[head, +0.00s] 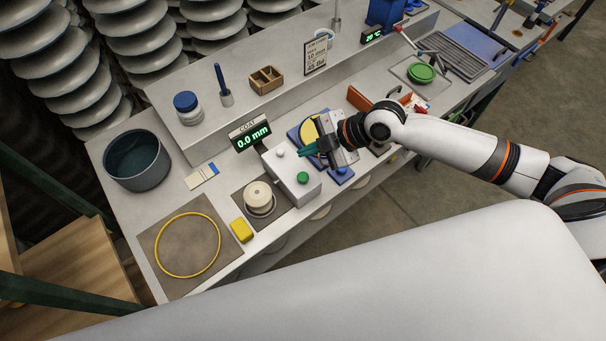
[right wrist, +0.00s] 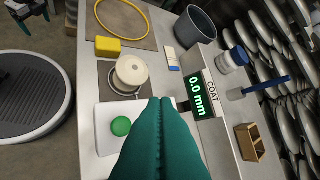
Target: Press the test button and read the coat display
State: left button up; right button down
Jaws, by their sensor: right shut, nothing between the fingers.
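The coat display (head: 250,135) stands behind the white test box (head: 285,172) and reads 0.0 mm in green digits. It also shows in the right wrist view (right wrist: 199,97). A green button (head: 302,178) sits on the box top near its front right, with a pale knob (head: 280,153) farther back. The green button shows left of my fingers in the right wrist view (right wrist: 121,126). My right gripper (head: 303,152) is shut and empty, its teal fingers over the box, apart from the green button. My left gripper (right wrist: 30,12) seems to show at the top left corner of the right wrist view, its jaws unclear.
A cream insulator piece (head: 260,197) stands left of the box, near a yellow block (head: 241,230). A yellow ring (head: 188,245) lies on a brown mat. A grey pot (head: 137,160) is at the far left. A wooden holder (head: 266,80) stands on the back shelf.

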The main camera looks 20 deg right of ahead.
aim_at(301, 176)
jog(key=shift+f+b, duration=3.2)
jog(key=shift+f, duration=1.05)
jog(key=shift+f, duration=0.15)
jog(key=shift+f+b, duration=0.3)
jog(key=shift+b, duration=0.1)
jog(key=shift+f+b, duration=0.6)
jog(key=shift+f, duration=0.15)
jog(key=shift+r+p, duration=0.85)
jog(key=shift+r, duration=0.35)
notch_tip(301, 176, up, 5)
jog(key=p, duration=0.4)
